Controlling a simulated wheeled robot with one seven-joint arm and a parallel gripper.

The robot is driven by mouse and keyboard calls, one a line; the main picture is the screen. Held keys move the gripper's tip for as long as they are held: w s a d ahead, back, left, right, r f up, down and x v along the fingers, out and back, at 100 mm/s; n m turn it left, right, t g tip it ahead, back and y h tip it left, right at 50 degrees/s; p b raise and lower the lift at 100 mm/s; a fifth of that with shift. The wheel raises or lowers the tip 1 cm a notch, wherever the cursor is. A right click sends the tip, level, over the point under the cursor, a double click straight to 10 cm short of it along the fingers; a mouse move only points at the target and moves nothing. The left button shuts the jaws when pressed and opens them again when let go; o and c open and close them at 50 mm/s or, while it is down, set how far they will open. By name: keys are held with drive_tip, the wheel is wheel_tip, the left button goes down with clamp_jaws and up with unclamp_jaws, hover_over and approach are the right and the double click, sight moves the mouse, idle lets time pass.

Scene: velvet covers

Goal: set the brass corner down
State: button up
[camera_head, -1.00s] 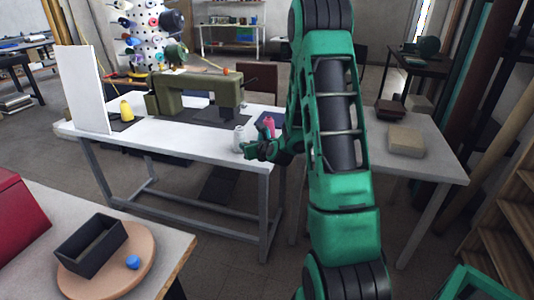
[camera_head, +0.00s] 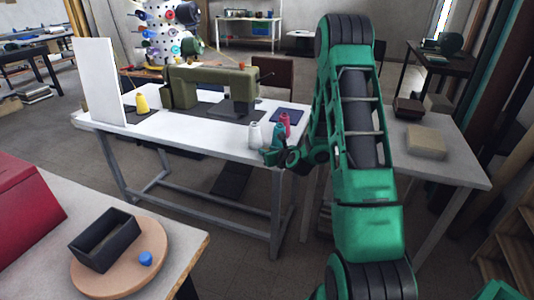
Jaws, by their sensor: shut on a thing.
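My gripper (camera_head: 283,160) is at the near right corner of the white sewing table (camera_head: 185,142), close to the thread cones. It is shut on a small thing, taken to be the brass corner. The brass corner itself cannot be made out, hidden by the fingers or too small. I cannot tell whether the gripper touches the table or hovers just over its edge. My green arm reaches up and over from the lower right.
A white cone (camera_head: 255,136), a teal cone (camera_head: 277,134) and a pink cone (camera_head: 285,121) stand beside my gripper. A green sewing machine (camera_head: 215,85) stands farther back. A side table (camera_head: 440,150) is at right. A black box (camera_head: 104,240) sits on a round board (camera_head: 150,262).

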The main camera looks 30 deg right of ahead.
drive_tip(key=o, duration=0.7)
drive_tip(key=shift+o, duration=0.2)
